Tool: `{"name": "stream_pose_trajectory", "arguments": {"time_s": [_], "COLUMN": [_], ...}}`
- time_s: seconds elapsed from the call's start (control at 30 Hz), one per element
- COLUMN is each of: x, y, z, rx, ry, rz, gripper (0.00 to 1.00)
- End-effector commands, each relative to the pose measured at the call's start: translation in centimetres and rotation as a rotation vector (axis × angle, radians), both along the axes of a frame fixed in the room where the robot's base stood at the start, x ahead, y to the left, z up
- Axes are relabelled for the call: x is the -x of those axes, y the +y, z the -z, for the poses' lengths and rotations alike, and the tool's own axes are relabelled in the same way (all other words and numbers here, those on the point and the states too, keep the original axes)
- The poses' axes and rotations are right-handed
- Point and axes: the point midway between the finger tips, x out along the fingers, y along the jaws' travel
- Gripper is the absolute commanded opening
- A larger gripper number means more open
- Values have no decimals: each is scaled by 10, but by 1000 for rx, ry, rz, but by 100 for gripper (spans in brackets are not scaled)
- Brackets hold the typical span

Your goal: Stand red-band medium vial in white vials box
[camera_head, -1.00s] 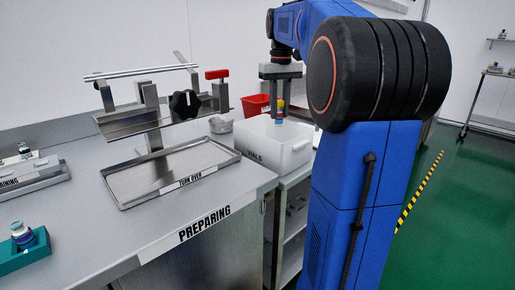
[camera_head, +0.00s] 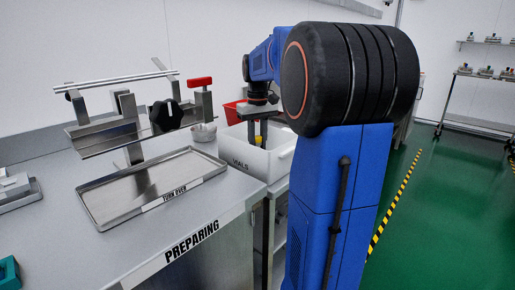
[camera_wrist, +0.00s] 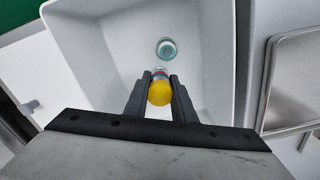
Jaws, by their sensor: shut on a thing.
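The white box marked VIALS (camera_head: 240,163) stands at the right end of the steel bench. It also fills much of the wrist view (camera_wrist: 85,50). My gripper (camera_head: 258,137) reaches down into the box and is shut on a yellow-capped vial (camera_head: 259,142). In the wrist view my gripper (camera_wrist: 160,82) has a finger on each side of this vial (camera_wrist: 159,93), with a trace of red just beyond the cap. The vial's lower part is mostly hidden, so I cannot tell whether it touches the floor. A teal-topped vial (camera_wrist: 167,49) is in the box just ahead of the fingers.
A steel tray marked TURN OVER (camera_head: 150,205) and a metal stand with a black knob (camera_head: 166,114) are left of the box. The box floor around the vials looks clear.

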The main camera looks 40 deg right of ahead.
Motion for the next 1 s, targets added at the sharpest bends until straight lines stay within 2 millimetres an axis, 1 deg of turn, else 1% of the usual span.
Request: {"name": "stream_pose_trajectory", "arguments": {"time_s": [0.03,0.1,0.47,0.5,0.57,0.87,1.0], "x": [0,0,0,0,0,0,-1], "y": [0,0,0,0,0,0,0], "z": [7,12,16,16,16,15,6], "rx": [-1,0,0,0,0,0,2], "ry": [2,0,1,0,0,0,-3], "rz": [0,0,0,0,0,0,0], "gripper": [0,0,0,28,42,42,42]}}
